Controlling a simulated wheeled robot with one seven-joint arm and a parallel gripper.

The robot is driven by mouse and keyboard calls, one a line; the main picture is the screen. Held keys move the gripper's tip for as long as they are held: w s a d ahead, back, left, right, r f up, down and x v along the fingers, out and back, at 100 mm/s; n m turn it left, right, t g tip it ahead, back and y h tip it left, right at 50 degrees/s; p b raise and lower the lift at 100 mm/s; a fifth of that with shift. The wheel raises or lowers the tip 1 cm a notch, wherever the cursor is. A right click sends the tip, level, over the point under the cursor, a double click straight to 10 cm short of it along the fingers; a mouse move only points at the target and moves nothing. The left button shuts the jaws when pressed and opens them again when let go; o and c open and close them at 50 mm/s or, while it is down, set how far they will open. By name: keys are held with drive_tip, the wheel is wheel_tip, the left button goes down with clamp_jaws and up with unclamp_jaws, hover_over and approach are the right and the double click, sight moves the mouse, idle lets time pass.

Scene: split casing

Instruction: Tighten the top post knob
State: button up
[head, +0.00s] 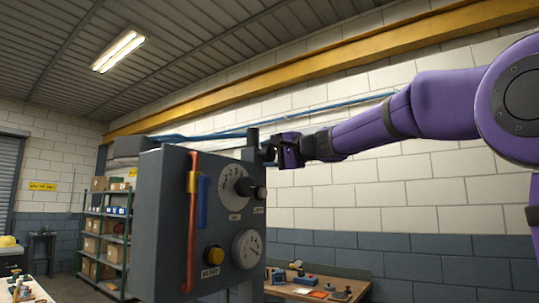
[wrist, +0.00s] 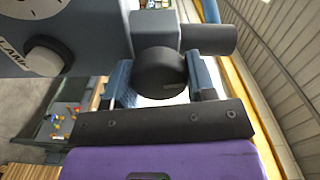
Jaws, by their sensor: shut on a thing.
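The top post knob (wrist: 162,76) is a dark round knob in the middle of the wrist view. It sits in front of a grey block (wrist: 155,28) with a dark cylinder (wrist: 208,39) to its right. My gripper (wrist: 162,82) has one blue-grey finger on each side of the knob and is shut on it. In the head view my gripper (head: 269,152) reaches in from the right to the dark post (head: 252,143) at the top right of the grey casing (head: 165,215). The knob is too small and dark there to make out clearly.
The casing front carries a copper pipe (head: 192,235), a dial (head: 235,184), a gauge (head: 246,249) and a yellow button (head: 215,255). A bench (head: 335,288) with small items stands behind, right of the casing. Shelves with boxes (head: 106,235) stand at left.

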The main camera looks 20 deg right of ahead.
drive_tip(key=shift+f+m, duration=0.1)
drive_tip(key=shift+m, duration=0.8)
drive_tip(key=o, duration=0.9)
drive_tip(key=shift+d, duration=0.1)
drive_tip(key=v, duration=1)
drive_tip(key=shift+s+d, duration=0.15)
drive_tip(key=shift+s, duration=0.15)
